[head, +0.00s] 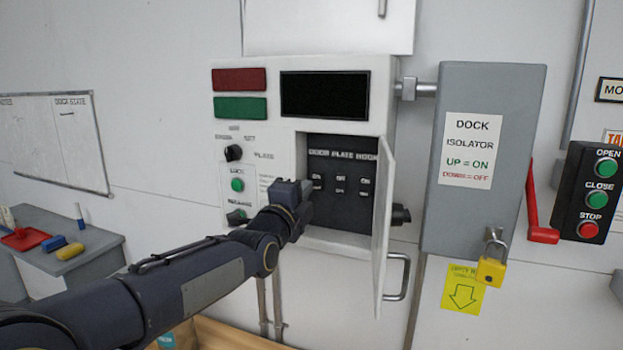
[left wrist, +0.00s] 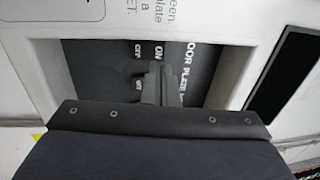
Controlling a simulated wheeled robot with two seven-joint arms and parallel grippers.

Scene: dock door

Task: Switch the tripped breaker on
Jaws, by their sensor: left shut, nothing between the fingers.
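The breaker panel (head: 340,190) is a dark recess labelled DOOR, PLATE and HOOK, in a white control box, with small ON markings and switches under the labels. Its white door (head: 384,230) stands open to the right. My left gripper (head: 306,192) is at the left side of the recess, in front of the DOOR column. In the left wrist view my shut fingers (left wrist: 155,85) point into the recess, between the DOOR and PLATE lettering. They hold nothing. The gripper hides part of the breakers, and I cannot tell which one is tripped. My right gripper is not in view.
The grey dock isolator box (head: 470,220) with a yellow padlock (head: 491,268) and a red lever (head: 538,225) is right of the open door. An OPEN, CLOSE, STOP button box (head: 592,195) is further right. A grey bench (head: 75,265) stands at left.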

